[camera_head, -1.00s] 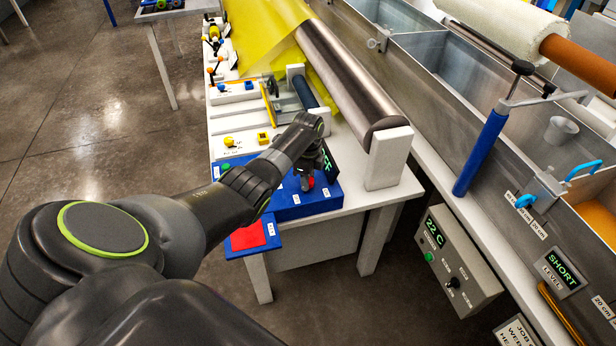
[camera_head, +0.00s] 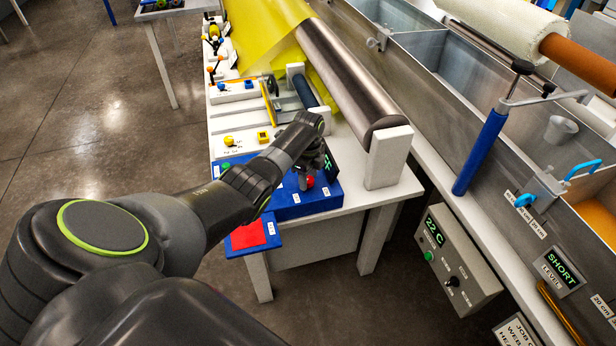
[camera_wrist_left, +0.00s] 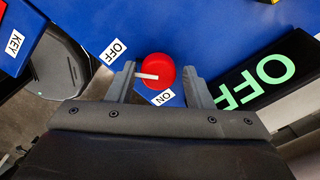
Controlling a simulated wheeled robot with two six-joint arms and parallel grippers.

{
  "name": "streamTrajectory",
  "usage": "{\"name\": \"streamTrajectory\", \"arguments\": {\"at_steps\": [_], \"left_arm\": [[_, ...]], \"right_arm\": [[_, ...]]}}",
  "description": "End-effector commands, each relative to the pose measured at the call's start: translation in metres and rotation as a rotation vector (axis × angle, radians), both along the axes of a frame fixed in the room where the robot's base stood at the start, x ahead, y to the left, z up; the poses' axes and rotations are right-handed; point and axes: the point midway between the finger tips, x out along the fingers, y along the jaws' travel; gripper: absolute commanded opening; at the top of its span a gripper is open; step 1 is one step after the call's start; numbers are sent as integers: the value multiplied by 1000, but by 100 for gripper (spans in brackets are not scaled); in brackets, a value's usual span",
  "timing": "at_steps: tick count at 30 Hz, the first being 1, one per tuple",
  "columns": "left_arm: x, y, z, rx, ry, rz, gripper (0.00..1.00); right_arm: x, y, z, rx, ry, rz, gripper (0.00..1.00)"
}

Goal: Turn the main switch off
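The main switch is a red round knob with a white pointer bar (camera_wrist_left: 166,68) on a blue panel (camera_wrist_left: 215,30). In the left wrist view the bar points left; an OFF label (camera_wrist_left: 113,51) is at its upper left and an ON label (camera_wrist_left: 162,97) below. A black display (camera_wrist_left: 265,82) beside it reads OFF in green. My left gripper (camera_wrist_left: 159,74) is open, its fingers on either side of the knob, with a gap at the right finger. In the head view the gripper (camera_head: 306,178) is over the blue box, beside the red knob (camera_head: 310,182). My right gripper is not in view.
A red pad (camera_head: 248,235) on a blue ledge is at the table's near corner. A white block (camera_head: 388,158) under a steel roller (camera_head: 345,75) stands right of the switch. A metal bath (camera_head: 470,90) runs along the right.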

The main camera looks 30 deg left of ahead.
Motion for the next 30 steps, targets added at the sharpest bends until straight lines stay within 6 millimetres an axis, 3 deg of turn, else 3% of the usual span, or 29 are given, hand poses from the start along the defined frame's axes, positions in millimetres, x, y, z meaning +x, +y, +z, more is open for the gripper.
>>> {"name": "streamTrajectory", "arguments": {"at_steps": [14, 20, 30], "left_arm": [[-1, 1, 6, 1, 2, 3, 55], [-1, 1, 34, 1, 0, 1, 55], [0, 1, 110, 2, -2, 1, 55]], "right_arm": [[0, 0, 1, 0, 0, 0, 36], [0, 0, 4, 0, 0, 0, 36], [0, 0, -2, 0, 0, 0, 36]]}}
